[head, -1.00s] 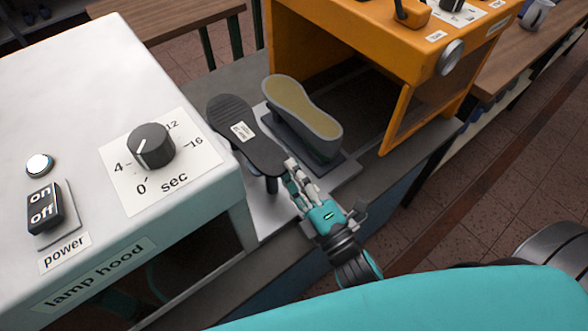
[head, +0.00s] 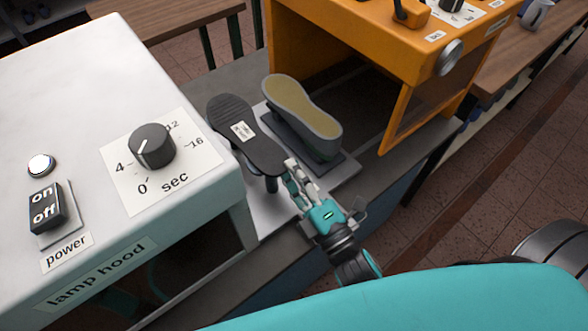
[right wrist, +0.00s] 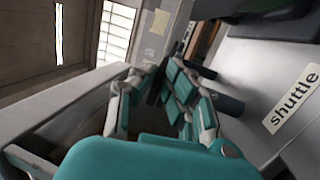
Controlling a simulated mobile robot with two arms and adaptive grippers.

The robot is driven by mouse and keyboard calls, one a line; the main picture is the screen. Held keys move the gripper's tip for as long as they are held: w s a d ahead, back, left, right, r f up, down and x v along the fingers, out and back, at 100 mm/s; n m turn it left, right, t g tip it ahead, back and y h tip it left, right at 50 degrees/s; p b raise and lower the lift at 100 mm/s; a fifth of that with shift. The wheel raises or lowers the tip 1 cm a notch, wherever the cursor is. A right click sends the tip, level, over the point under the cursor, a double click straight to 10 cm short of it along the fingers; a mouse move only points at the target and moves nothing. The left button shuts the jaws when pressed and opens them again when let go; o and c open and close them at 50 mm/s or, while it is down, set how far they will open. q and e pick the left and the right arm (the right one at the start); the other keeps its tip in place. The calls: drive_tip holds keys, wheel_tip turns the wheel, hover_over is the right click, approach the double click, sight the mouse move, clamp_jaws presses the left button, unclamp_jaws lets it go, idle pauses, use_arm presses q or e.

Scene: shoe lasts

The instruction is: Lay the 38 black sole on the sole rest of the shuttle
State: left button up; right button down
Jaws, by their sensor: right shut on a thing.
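The black sole (head: 238,121), with a small white label whose print is too small to read, lies over the left part of the shuttle (head: 266,212) in the head view. A dark post shows under the sole's near end; I cannot tell whether the sole touches the rest. My right gripper (head: 288,170) is shut on the sole at its near end. In the right wrist view the fingers (right wrist: 165,92) are closed together around a thin dark edge, and the shuttle plate (right wrist: 262,75) with its "shuttle" label is at the right. My left gripper is not in view.
A shoe on a last (head: 305,110), its yellowish bottom up, stands on the shuttle just right of the sole. The white lamp hood (head: 80,90) is close at the left. An orange machine (head: 350,45) with an open front stands behind at the right.

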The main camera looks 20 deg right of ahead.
drive_tip(key=shift+f, duration=0.1)
idle(0.3)
drive_tip(key=c, duration=0.8)
unclamp_jaws()
drive_tip(key=shift+o, duration=0.2)
wheel_tip(320, 180, up, 7)
drive_tip(key=p, duration=0.7)
